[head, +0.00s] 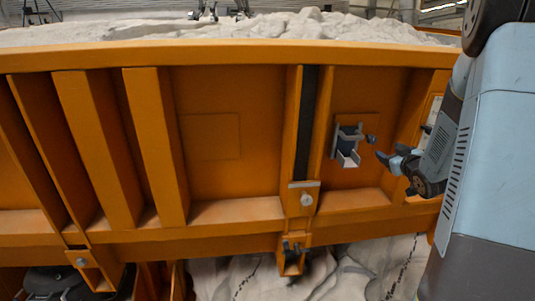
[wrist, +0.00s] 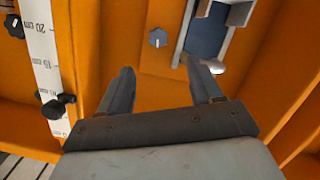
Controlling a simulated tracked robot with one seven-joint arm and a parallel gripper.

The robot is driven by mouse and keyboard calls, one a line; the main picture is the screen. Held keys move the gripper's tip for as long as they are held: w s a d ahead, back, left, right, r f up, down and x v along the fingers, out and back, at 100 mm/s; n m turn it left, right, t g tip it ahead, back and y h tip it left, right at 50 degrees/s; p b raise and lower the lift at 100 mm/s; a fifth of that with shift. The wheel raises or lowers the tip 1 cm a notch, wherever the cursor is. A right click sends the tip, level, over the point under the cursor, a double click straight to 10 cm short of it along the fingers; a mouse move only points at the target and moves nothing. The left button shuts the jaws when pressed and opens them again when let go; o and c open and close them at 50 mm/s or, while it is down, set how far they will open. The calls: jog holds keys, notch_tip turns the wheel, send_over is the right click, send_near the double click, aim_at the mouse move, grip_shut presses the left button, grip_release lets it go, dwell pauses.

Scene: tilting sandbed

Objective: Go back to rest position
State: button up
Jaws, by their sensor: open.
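My gripper (head: 386,157) is at the right in the head view, at the end of my blue-grey arm. It is in front of the orange side wall of the sandbed (head: 215,100), just right of a small metal bracket with a dark blue part (head: 347,144). In the wrist view my gripper (wrist: 160,85) has its two dark fingers spread apart with nothing between them. The bracket (wrist: 208,38) shows beyond the right finger there. I cannot tell whether that finger touches it.
A dark knob (wrist: 158,37) sits on the panel beside the bracket. A white centimetre scale (wrist: 45,65) with black knobs is at the left in the wrist view. Upright orange ribs (head: 155,145) stick out from the wall. Grey sand (head: 290,25) lies on top.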

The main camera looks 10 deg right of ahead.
jog(key=s+a+r+m+g, duration=0.1)
jog(key=s+a+g, duration=0.5)
jog(key=s+a, duration=0.6)
jog(key=s+a+r+m+g+y, duration=0.1)
jog(key=s+a+g, duration=0.5)
jog(key=s+a, duration=0.7)
jog(key=s+r+m, duration=0.1)
jog(key=s, duration=0.6)
jog(key=shift+m, duration=0.4)
